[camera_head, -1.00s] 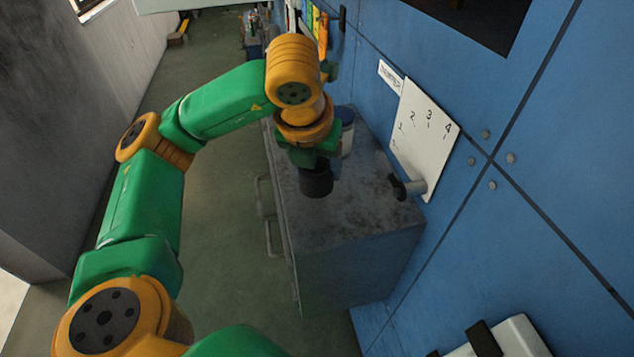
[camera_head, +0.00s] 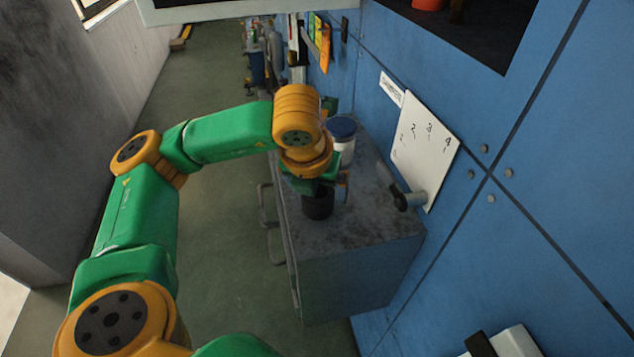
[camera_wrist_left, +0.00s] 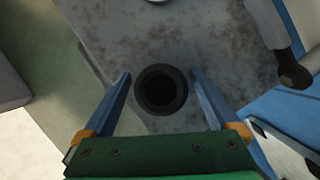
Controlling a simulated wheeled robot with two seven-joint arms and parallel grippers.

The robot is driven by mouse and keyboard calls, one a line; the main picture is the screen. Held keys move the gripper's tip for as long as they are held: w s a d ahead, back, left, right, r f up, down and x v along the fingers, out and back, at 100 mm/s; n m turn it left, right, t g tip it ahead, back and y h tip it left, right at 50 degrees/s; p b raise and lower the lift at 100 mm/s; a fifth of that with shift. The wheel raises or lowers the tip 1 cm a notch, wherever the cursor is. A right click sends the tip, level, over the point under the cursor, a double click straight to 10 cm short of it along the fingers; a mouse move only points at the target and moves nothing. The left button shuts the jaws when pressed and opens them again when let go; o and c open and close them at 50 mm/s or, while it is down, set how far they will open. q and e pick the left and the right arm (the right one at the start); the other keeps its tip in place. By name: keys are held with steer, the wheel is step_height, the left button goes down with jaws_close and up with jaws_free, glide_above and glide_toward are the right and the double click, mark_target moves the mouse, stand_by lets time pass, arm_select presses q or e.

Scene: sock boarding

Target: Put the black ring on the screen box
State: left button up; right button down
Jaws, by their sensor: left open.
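The black ring (camera_head: 318,207), a short dark cylinder with a round hollow, stands on the grey cabinet top near its left edge. In the left wrist view the ring (camera_wrist_left: 161,90) shows from above, between the two blue fingers, with a gap on each side. My left gripper (camera_head: 316,187) is open over the ring and hides its upper part; its spread fingers show in the left wrist view (camera_wrist_left: 161,82). A white-framed box (camera_head: 250,10) is cut off at the top edge; I cannot tell if it is the screen box. My right gripper is out of view.
A white jar with a blue lid (camera_head: 342,140) stands on the grey cabinet (camera_head: 365,245) behind the gripper. A white numbered panel (camera_head: 425,145) with a dark-ended lever (camera_head: 408,199) is on the blue wall. The cabinet's front right top is clear.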

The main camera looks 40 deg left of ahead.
arm_select(q)
steer(key=shift+s+d+r+b, duration=0.1)
steer(key=shift+r+b, duration=0.25)
steer(key=shift+r, duration=0.25)
steer(key=v, duration=0.4)
steer(key=shift+s+r, duration=0.1)
steer(key=shift+r, duration=0.3)
steer(key=p+v, duration=0.2)
steer(key=v, duration=0.4)
steer(key=shift+s, duration=0.2)
steer(key=shift+w, duration=0.1)
